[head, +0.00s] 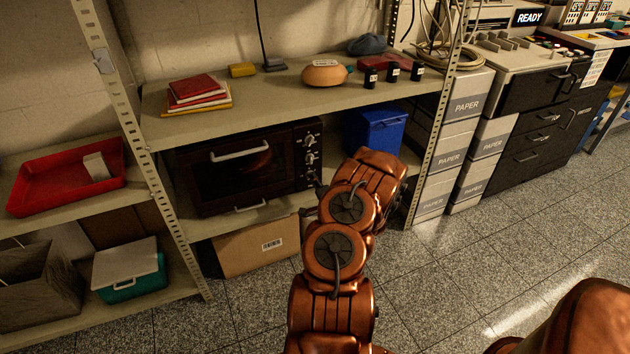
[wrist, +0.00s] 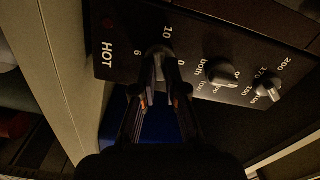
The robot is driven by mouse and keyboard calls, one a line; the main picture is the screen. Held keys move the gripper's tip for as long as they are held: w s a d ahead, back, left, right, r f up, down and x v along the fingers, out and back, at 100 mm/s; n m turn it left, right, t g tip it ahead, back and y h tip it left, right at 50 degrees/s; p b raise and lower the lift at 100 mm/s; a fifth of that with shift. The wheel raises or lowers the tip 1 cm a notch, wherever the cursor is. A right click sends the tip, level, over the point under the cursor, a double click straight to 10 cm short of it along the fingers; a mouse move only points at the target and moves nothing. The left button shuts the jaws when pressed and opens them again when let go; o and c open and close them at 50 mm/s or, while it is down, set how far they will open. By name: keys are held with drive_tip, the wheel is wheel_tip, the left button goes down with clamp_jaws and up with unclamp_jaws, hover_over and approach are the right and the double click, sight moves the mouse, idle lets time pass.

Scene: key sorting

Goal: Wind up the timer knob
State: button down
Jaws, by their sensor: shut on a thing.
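A black toaster oven (head: 238,170) stands on the middle shelf in the head view, its control panel on the right side. In the wrist view the black panel has three knobs in a row. The timer knob (wrist: 157,52), with the marks 10, 6 and 0 around it, is the one nearest the HOT label. My gripper (wrist: 160,78) is shut on this knob, one finger on each side. The fingers cover part of the knob, so its pointer is hard to read. In the head view my arm reaches to the panel's lower part, and the gripper is mostly hidden there.
The other two knobs (wrist: 221,72) (wrist: 268,88) sit to the right on the panel. A shelf post (head: 440,120) stands right of my arm, and a blue bin (head: 372,130) is beside the oven. A cardboard box (head: 255,250) lies below. Floor is clear at right.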

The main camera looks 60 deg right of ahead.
drive_tip(key=shift+s+d+f+m, duration=0.1)
drive_tip(key=shift+s+m, duration=0.05)
drive_tip(key=shift+m, duration=0.15)
drive_tip(key=c, duration=1.5)
unclamp_jaws()
drive_tip(key=shift+o, duration=1.4)
drive_tip(key=v, duration=1.2)
